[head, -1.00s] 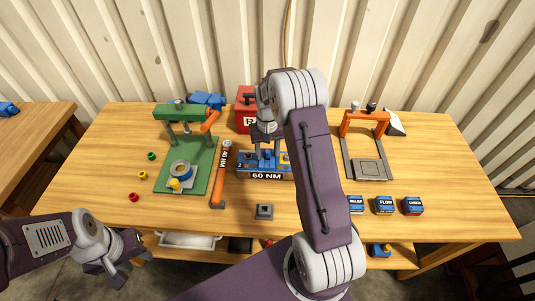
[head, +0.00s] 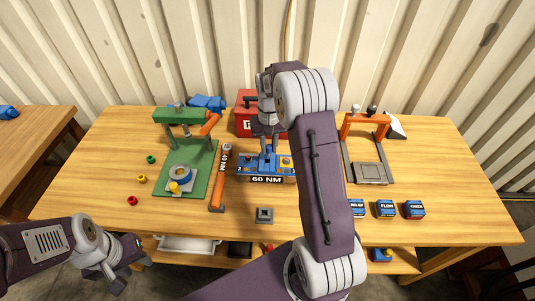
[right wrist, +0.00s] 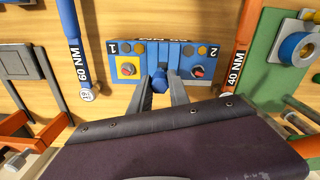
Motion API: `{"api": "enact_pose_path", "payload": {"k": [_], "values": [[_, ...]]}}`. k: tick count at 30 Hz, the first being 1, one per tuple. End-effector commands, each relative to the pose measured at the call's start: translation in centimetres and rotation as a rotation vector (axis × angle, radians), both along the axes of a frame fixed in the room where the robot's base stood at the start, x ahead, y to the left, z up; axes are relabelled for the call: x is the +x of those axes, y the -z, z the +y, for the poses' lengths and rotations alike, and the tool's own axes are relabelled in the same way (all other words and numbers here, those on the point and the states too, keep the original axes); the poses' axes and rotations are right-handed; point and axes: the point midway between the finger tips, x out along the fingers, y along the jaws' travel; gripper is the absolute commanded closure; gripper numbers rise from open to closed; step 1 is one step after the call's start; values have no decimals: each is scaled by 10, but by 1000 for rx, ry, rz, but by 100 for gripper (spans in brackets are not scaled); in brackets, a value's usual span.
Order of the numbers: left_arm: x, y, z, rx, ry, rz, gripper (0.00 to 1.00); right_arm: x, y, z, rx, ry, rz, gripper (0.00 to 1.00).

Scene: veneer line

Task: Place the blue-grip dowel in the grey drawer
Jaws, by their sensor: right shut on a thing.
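My right gripper (head: 268,152) is over the blue panel (head: 258,168) marked 60 NM in the middle of the table. In the right wrist view its two fingers (right wrist: 161,92) are shut on a blue piece (right wrist: 160,80), apparently the blue-grip dowel, at the panel's near edge. Only its blue end shows. Whether it still touches the panel I cannot tell. My left gripper (head: 126,270) is low at the left, off the table's front edge, empty, with its fingers apart. I cannot single out a grey drawer in these views.
An orange 40 NM wrench (head: 221,180) lies left of the panel, beside a green press stand (head: 199,155). A grey-bedded orange frame (head: 368,173) stands at right, with small blue boxes (head: 386,209) before it. A red box (head: 243,108) is behind. A white tray (head: 188,243) sits below.

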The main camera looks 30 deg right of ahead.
Motion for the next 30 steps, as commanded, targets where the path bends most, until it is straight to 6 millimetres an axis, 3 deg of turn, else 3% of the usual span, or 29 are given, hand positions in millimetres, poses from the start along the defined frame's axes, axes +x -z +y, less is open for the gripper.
{"api": "enact_pose_path", "payload": {"k": [9,13,19,30], "values": [[0,17,0,0,0,0,61,-69,-43,-36,-1,6,-1,100],[0,19,0,0,0,0,61,-88,-56,-45,-1,4,1,100],[0,20,0,0,0,0,61,-99,-63,-50,0,1,4,100],[0,19,0,0,0,0,61,-97,-63,-44,1,-16,4,100]]}}
